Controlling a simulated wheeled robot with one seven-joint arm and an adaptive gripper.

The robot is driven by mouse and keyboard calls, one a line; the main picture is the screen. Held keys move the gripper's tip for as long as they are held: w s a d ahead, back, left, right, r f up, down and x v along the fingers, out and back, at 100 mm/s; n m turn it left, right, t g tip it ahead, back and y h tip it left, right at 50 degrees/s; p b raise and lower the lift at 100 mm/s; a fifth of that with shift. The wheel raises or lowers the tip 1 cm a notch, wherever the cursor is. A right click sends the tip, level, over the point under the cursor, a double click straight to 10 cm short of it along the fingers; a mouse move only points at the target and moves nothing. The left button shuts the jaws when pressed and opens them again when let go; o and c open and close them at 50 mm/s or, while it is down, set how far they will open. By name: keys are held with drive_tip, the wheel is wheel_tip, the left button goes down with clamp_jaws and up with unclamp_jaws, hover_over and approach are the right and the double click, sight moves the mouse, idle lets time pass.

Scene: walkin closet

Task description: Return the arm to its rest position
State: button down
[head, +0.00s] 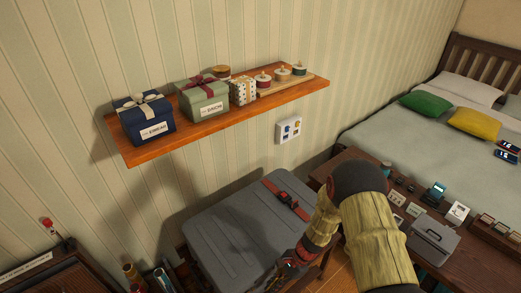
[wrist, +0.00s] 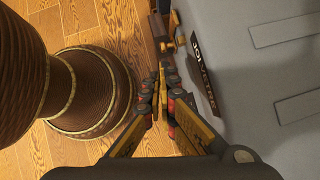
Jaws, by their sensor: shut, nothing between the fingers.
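My arm (head: 372,235) reaches in from the bottom right of the head view, bent at a dark joint. My gripper (head: 284,270) is low in that view, in front of the right side of a grey case (head: 228,235). In the wrist view my gripper (wrist: 163,78) has its fingers together with nothing between them. The grey case (wrist: 265,75) fills the right of that view, close beside the fingers; I cannot tell if they touch it. A dark lettered tag (wrist: 203,72) shows on or by the case.
A wooden shelf (head: 200,128) with gift boxes is on the wall above the case. A dark table (head: 470,262) with small items stands at right, before a bed (head: 400,125). A brown ribbed round object (wrist: 95,90) is left of the fingers, over wooden floor (wrist: 115,25).

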drive_tip(key=s+r+n+g, duration=0.2)
drive_tip(key=s+n, duration=0.1)
drive_tip(key=s, duration=0.2)
drive_tip(key=s+d+r+n+t+h, duration=0.2)
drive_tip(key=d+r+n+t, duration=0.1)
drive_tip(key=r, duration=1.2)
drive_tip(key=s+d+r+n+t+h, duration=0.2)
drive_tip(key=s+d+r+n+t, duration=0.1)
drive_tip(key=r, duration=1.2)
drive_tip(key=s+d+r+n+t+h, duration=0.2)
drive_tip(key=s+d+r+n+t, duration=0.1)
drive_tip(key=r, duration=1.3)
drive_tip(key=shift+d+n+t, duration=0.5)
drive_tip(key=shift+d+n, duration=0.4)
drive_tip(key=shift+d, duration=0.1)
drive_tip(key=shift+w, duration=0.1)
